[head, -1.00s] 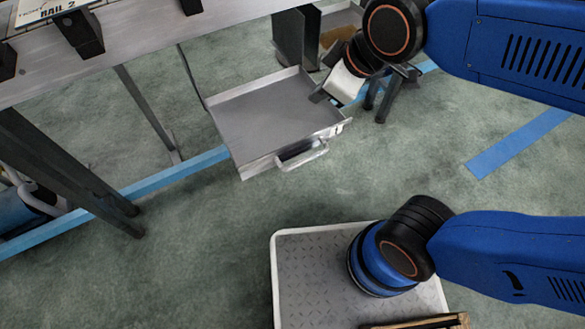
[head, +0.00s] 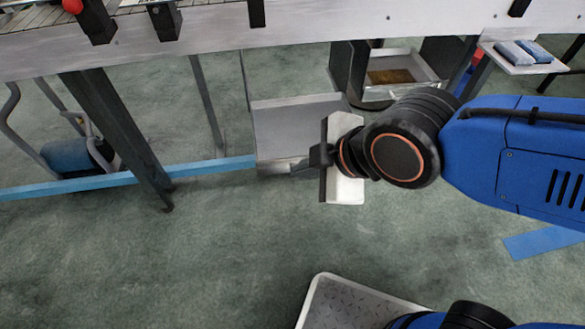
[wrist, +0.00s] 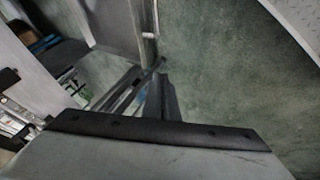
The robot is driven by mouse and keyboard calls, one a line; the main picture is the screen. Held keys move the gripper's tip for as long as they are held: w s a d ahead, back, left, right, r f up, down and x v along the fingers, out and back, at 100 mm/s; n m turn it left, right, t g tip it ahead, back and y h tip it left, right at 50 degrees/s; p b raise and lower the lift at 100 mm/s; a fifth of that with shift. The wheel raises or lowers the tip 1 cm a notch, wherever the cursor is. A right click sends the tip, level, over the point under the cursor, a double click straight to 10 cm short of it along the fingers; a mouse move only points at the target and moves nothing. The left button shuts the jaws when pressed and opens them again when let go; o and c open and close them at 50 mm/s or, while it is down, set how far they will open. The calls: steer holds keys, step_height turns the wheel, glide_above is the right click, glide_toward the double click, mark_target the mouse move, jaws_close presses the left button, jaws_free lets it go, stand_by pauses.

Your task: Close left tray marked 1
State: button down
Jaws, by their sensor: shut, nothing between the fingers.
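A flat grey metal tray (head: 292,121) sticks out below the bench in the head view, pulled open. No number can be read on it. My gripper (head: 308,166) is at the front right of this tray, close to its front edge, with its fingers pointing left. It is shut and empty; whether it touches the tray cannot be told. The right end of the tray front is hidden behind my gripper. In the wrist view the tray (wrist: 112,25) is at the top, with its handle (wrist: 149,35) on its right side, and my gripper's dark fingers (wrist: 165,97) are below it.
A second tray (head: 420,66) with something brown inside stands open behind my arm. A dark bench leg (head: 115,135) and a blue floor strip (head: 100,184) lie to the left. A small shelf with blue packs (head: 525,53) is at the far right. The carpet in front is clear.

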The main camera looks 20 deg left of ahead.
glide_toward(268, 167)
step_height(268, 167, down, 3)
steer(key=s, duration=0.3)
steer(key=shift+w+a+f, duration=0.1)
steer(key=shift+w+a, duration=0.3)
steer(key=shift+w, duration=0.25)
steer(key=shift+w+a+f, duration=0.1)
steer(key=shift+w+a, duration=0.3)
steer(key=shift+w, duration=0.25)
steer(key=shift+w+a+f, duration=0.1)
steer(key=shift+w+a, duration=0.3)
steer(key=shift+w, duration=0.25)
steer(key=w+a, duration=0.4)
steer(key=w, duration=0.2)
steer(key=w+a, duration=0.4)
steer(key=w, duration=0.3)
steer(key=w+a, duration=0.4)
steer(key=w, duration=0.2)
steer(key=shift+w, duration=0.4)
steer(key=shift+w+a+r, duration=0.15)
steer(key=shift+w+a, duration=0.2)
steer(key=shift+w, duration=0.3)
steer(key=shift+r, duration=0.1)
